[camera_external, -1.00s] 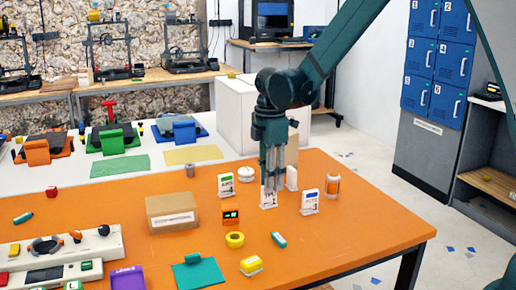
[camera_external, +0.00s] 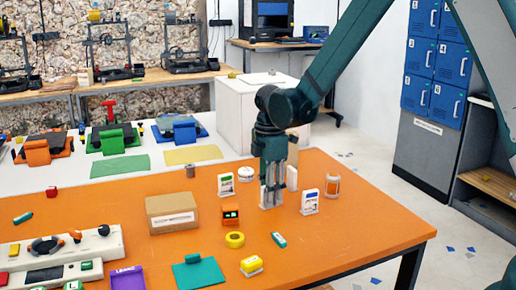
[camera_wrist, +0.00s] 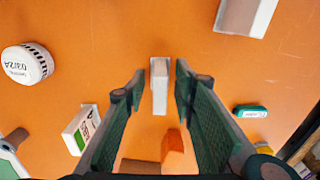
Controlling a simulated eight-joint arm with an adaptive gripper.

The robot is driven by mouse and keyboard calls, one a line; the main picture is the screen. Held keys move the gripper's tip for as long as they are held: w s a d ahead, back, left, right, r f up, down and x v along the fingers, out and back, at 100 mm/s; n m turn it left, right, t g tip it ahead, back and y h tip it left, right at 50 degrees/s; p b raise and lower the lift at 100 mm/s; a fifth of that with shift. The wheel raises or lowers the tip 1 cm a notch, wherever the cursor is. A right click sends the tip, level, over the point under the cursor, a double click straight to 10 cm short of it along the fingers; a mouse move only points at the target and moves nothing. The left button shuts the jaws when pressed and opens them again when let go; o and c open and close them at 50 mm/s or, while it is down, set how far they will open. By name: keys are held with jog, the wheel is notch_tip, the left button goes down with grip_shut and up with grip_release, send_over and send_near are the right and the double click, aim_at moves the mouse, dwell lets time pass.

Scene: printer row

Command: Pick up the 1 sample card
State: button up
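A small white upright card (camera_external: 266,199) stands on the orange table, partly hidden by my gripper in the external view. In the wrist view the white card (camera_wrist: 160,84) shows edge-on, so its number cannot be read. My gripper (camera_external: 272,203) is open and low over the table, with its fingers around the card. In the wrist view my gripper (camera_wrist: 160,82) has one finger on each side of the card, with narrow gaps showing.
A green-marked card (camera_external: 226,184) stands left and a blue-marked card (camera_external: 310,202) right.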

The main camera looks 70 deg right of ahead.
jog(key=c, duration=0.8)
jog(key=shift+r+p, duration=0.6)
jog(key=shift+r, duration=4.4)
